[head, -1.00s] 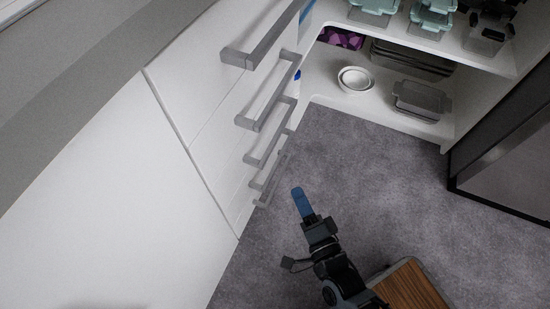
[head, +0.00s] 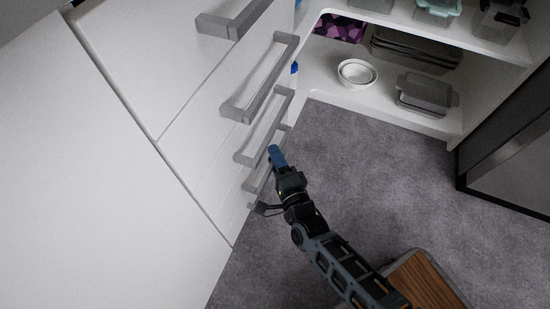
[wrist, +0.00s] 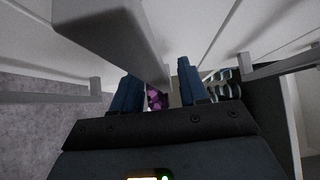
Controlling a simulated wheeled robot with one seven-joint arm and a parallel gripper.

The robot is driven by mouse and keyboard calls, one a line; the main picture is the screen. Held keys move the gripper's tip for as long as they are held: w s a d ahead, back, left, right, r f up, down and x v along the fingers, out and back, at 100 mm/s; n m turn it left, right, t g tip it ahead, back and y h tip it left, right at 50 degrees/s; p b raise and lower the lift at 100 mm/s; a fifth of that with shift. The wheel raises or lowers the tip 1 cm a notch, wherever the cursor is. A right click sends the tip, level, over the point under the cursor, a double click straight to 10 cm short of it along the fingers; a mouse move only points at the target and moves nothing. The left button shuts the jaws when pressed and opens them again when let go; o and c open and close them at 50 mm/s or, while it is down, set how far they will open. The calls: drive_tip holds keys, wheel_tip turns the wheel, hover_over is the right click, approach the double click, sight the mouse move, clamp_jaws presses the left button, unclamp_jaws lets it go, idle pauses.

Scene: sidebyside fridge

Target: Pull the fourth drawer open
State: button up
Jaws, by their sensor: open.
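White drawer fronts with grey bar handles are stacked at the left in the head view. The lowest visible handle (head: 249,184), which I take as the fourth drawer's, is partly hidden behind my gripper. The handle above it (head: 246,153) is close to the fingertips. My gripper (head: 277,153) is open with blue fingers, beside these lower handles. In the wrist view, one grey handle bar (wrist: 110,32) runs towards the gap between the fingers of my gripper (wrist: 157,82); I cannot tell whether it lies between them. The drawer fronts look shut.
Upper handles (head: 232,22) and (head: 255,90) jut out above my gripper. An open shelf unit (head: 325,85) at the back holds white bowls (head: 357,73), a grey container (head: 425,92) and a purple patterned box (head: 340,27). A dark-framed appliance (head: 510,150) stands right. Grey floor between is clear.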

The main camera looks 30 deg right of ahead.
drive_tip(key=shift+w, duration=0.25)
clamp_jaws()
idle(0.5)
